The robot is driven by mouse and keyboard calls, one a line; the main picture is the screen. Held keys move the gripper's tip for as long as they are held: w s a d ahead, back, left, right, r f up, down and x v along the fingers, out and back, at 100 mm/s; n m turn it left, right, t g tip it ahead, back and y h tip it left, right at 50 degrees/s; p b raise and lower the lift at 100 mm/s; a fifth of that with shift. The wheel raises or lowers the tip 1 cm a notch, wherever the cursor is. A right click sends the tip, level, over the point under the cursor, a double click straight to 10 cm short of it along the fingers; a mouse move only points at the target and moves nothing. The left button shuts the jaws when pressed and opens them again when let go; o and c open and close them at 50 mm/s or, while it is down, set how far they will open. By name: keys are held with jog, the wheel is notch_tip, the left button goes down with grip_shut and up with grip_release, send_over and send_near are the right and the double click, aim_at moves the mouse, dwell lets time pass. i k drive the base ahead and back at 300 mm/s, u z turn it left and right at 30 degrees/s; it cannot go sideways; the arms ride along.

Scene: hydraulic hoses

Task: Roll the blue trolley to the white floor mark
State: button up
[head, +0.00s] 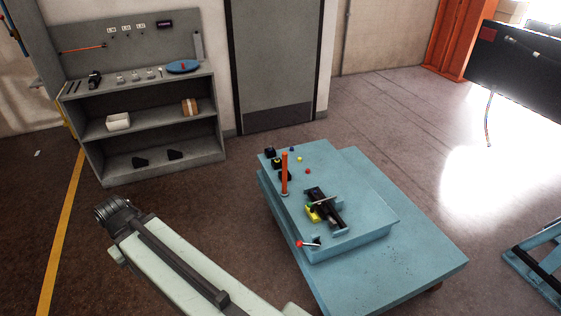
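A light-blue, low, flat platform (425,262) stands in the middle right of the head view. A dark caster shows under its right corner, so it looks like the blue trolley. A raised blue block on it carries an upright orange lever, a dark clamp-like fitting and several small coloured knobs. Another blue frame (540,250) is cut off at the right edge; I cannot tell what it is. No clear white floor mark shows; a tiny pale patch (37,153) lies on the floor at far left. My arm reaches in from the bottom, left of the platform; no gripper fingers are visible.
A grey shelf unit (150,155) stands against the back wall, beside a grey door (275,60). A yellow line (63,220) runs along the floor at left. A dark panel (515,65) with a hanging hose is at upper right. Floor behind the platform is clear.

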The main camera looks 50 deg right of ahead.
aim_at(383, 251)
jog(key=u, duration=0.1)
jog(key=i, duration=1)
jog(key=z, duration=0.05)
